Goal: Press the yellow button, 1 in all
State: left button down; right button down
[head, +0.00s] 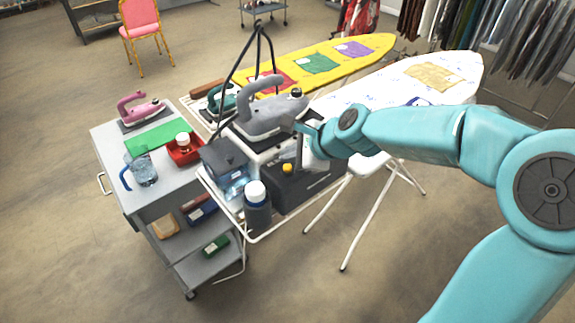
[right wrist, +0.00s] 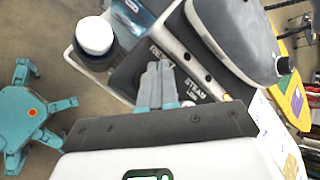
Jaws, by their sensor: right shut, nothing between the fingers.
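The yellow button (head: 287,168) is a small knob on the dark grey steam station (head: 312,187), below the big grey iron. My right gripper (head: 299,167) points down beside the button, just to its right; whether they touch cannot be told. My left gripper is in neither view.
The grey iron (head: 270,117) stands close above the panel. A white-capped bottle (head: 257,207) and a water tank (head: 232,180) are to the left. A grey trolley (head: 112,160) holds a pink iron and a red tray (head: 172,158). Ironing boards stand behind.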

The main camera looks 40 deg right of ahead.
aim_at(290, 169)
dwell(0.6)
jog(key=shift+f+b, duration=0.3)
jog(key=shift+f, duration=0.15)
jog(key=shift+f+b, duration=0.45)
dwell(0.5)
dwell(0.3)
jog(key=shift+r+p, duration=0.9)
jog(key=shift+p, duration=0.1)
jog(key=shift+r, duration=0.1)
notch_tip(290, 169, up, 5)
jog(key=p, duration=0.5)
